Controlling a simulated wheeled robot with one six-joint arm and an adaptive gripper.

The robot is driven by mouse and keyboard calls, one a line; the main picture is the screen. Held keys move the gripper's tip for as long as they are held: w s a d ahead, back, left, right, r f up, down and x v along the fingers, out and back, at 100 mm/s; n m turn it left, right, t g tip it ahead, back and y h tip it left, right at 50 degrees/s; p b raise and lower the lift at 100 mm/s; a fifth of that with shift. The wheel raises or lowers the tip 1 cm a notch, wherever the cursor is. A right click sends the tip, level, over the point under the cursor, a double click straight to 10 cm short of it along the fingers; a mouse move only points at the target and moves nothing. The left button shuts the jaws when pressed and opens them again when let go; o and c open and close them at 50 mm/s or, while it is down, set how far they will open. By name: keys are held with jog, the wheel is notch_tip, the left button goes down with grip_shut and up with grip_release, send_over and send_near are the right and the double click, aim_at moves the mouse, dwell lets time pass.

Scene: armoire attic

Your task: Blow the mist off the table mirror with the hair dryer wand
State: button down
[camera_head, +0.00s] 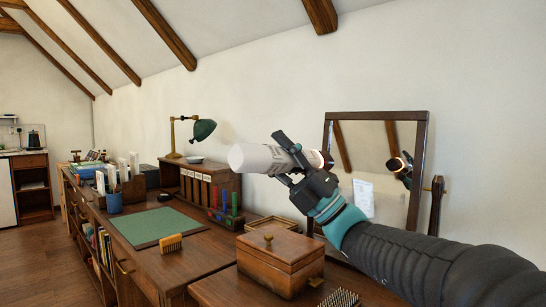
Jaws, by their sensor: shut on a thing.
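My gripper (285,160) is shut on the hair dryer wand (255,158), a white cylinder with dark print. The wand is held in the air, roughly level, with its wide white end to the left. Its right end, toward the mirror, is dark with an orange glow. The table mirror (425,150) stands at the right in a dark wooden frame, tilted on side posts. Its glass reflects the roof beams, my gripper and the glowing wand end. The lower glass looks pale; I cannot tell mist from reflected wall. My arm hides the mirror's lower right part.
A wooden box with a knob lid (282,262) stands below my gripper, with a bristled brush (341,299) to its right. Air left of the wand is free.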

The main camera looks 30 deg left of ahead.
aim_at(256, 150)
jog(key=shift+s+r, duration=0.1)
jog(key=shift+s, duration=0.05)
jog(key=shift+s+a+r, duration=0.1)
jog(key=shift+s+a, duration=0.1)
jog(key=shift+s, duration=0.55)
jog(key=shift+s+a+r, duration=0.1)
jog(key=shift+s+a, duration=0.15)
jog(key=shift+s, duration=0.5)
jog(key=shift+s+a+r, duration=0.1)
jog(key=shift+s+a, duration=0.1)
jog(key=shift+s, duration=0.55)
